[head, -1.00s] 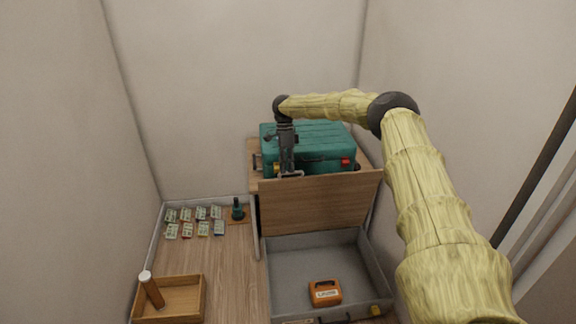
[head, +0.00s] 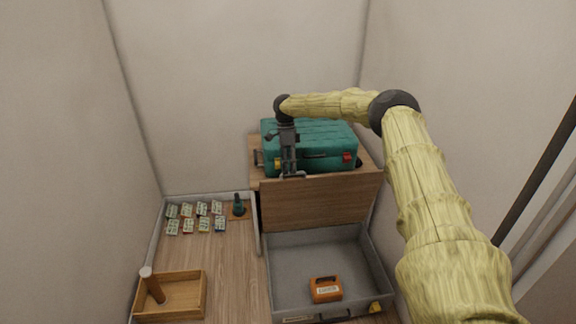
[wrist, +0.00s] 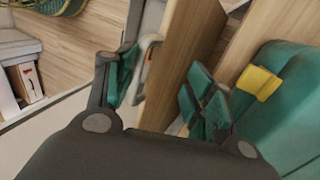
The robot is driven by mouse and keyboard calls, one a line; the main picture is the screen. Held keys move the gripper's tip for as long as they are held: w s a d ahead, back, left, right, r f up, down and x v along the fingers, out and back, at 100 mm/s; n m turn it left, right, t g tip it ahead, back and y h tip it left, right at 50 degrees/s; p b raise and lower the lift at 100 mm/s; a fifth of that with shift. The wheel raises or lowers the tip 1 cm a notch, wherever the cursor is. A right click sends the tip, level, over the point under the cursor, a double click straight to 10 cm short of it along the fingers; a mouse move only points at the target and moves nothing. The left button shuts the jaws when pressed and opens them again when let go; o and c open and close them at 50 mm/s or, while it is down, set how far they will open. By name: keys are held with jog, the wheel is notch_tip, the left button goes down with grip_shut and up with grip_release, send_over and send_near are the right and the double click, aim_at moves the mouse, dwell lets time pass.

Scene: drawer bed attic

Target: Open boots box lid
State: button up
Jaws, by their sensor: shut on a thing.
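The boots box (head: 318,258) is the grey open-topped compartment at lower centre in the head view. Its wooden lid (head: 320,203) stands raised, roughly upright, at the back of the box. My gripper (head: 290,174) is at the lid's upper edge, left of its middle. In the wrist view my gripper (wrist: 165,88) has its green-padded fingers on either side of the lid's wooden board (wrist: 188,50). A pale handle (wrist: 148,62) shows close to the left finger. The exact contact is partly hidden.
A teal case (head: 310,140) stands on a wooden surface just behind the lid. An orange case (head: 326,289) lies in the box. To the left are several small packets (head: 203,208), a dark green object (head: 239,205) and a wooden tray (head: 183,317). Walls close in the sides.

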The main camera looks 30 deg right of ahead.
jog(key=shift+s+d+f, duration=0.1)
jog(key=shift+f, duration=0.25)
jog(key=shift+w+r, duration=0.25)
jog(key=shift+r, duration=0.25)
jog(key=shift+c, duration=1.1)
jog(key=v, duration=1.1)
jog(key=shift+r, duration=0.3)
jog(key=shift+c, duration=0.6)
